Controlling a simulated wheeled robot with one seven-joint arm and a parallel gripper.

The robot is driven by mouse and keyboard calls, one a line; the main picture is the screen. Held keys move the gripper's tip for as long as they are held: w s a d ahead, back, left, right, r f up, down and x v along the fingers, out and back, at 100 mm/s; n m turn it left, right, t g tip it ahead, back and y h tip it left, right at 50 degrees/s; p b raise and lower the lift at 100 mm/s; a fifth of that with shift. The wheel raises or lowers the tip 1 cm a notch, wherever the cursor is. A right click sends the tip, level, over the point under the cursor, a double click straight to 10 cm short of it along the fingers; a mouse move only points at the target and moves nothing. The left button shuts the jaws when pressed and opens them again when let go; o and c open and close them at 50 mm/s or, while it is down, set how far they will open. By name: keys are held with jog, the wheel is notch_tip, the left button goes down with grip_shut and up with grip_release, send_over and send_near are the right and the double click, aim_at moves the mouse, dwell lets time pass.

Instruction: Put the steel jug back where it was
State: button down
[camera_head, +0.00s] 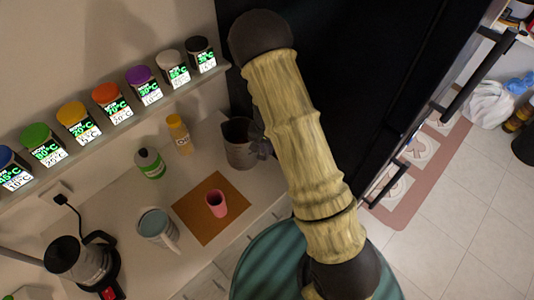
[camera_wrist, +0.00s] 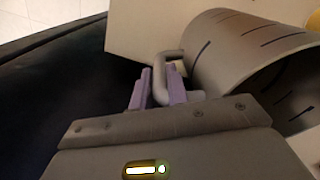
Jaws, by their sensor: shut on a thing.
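The steel jug (camera_head: 238,143) is at the back right of the counter, beside the dark fridge. In the wrist view the jug (camera_wrist: 235,45) shows as a grey cylinder with dark measuring marks, its open end facing right. My gripper (camera_wrist: 158,90) has its purple fingers shut on the jug's handle (camera_wrist: 170,58). In the head view my gripper (camera_head: 262,148) is small and partly behind my arm, at the jug's right side. I cannot tell whether the jug's base touches the counter.
A yellow bottle (camera_head: 179,134) and a green-labelled bottle (camera_head: 150,163) stand left of the jug. A pink cup (camera_head: 216,203) stands on a brown mat (camera_head: 190,207). A pale pitcher (camera_head: 158,228) and a kettle (camera_head: 80,262) are further left. Spice dispensers (camera_head: 106,97) line the shelf above.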

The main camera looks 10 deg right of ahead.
aim_at(267, 154)
jog(key=shift+f+p, duration=0.55)
jog(key=shift+f, duration=1.35)
jog(key=c, duration=1.8)
grip_release()
jog(key=shift+f, duration=0.2)
jog(key=o, duration=0.4)
jog(key=shift+w, duration=0.1)
jog(key=shift+o, duration=0.2)
jog(key=shift+d, duration=0.2)
jog(key=shift+r, duration=0.1)
jog(key=shift+a+r, duration=0.2)
jog(key=shift+a, duration=0.05)
jog(key=shift+a+r, duration=0.1)
jog(key=shift+r, duration=0.25)
jog(key=r+b, duration=0.2)
jog(key=r, duration=0.9)
jog(key=shift+d, duration=0.2)
